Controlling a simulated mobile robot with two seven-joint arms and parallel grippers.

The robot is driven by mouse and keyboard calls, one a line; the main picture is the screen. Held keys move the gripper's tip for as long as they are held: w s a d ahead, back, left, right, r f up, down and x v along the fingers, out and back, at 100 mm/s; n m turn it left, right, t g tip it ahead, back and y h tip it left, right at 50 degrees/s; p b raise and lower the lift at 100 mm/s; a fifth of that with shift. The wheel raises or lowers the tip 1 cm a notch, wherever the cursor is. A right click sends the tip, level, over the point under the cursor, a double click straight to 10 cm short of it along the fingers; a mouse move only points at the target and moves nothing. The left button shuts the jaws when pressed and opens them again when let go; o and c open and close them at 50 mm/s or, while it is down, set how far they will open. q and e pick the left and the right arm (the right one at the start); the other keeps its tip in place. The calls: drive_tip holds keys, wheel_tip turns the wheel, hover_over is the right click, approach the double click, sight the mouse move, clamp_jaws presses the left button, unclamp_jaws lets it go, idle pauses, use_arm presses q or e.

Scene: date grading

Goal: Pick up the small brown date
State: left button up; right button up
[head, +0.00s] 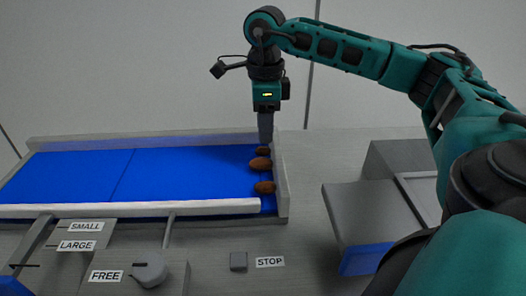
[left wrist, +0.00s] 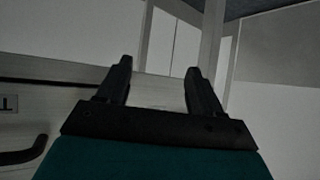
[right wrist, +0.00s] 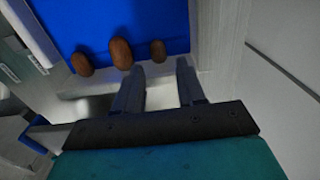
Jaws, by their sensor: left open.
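Three brown dates lie in a row at the right end of the blue belt. The small brown date (head: 263,151) is the farthest in the head view and the rightmost in the right wrist view (right wrist: 158,50). A larger date (head: 260,163) lies beside it, and another date (head: 265,187) is nearest. My right gripper (head: 265,140) points down just above and behind the small date. In the right wrist view its jaws (right wrist: 159,66) are apart and empty, with the small date ahead of the gap. My left gripper (left wrist: 159,66) is open and empty, away from the dates.
The belt (head: 75,175) has a raised wall at its far side and right end. In front stand SMALL and LARGE labels (head: 80,236), a FREE knob (head: 149,271) and a STOP button (head: 238,261). A grey box (head: 365,215) stands to the right.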

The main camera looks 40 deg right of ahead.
sight(263, 147)
drive_tip(key=f, duration=0.4)
drive_tip(key=shift+a, duration=0.2)
drive_tip(key=shift+f, duration=0.45)
drive_tip(key=c, duration=0.5)
drive_tip(key=shift+c, duration=0.2)
drive_tip(key=shift+r, duration=0.1)
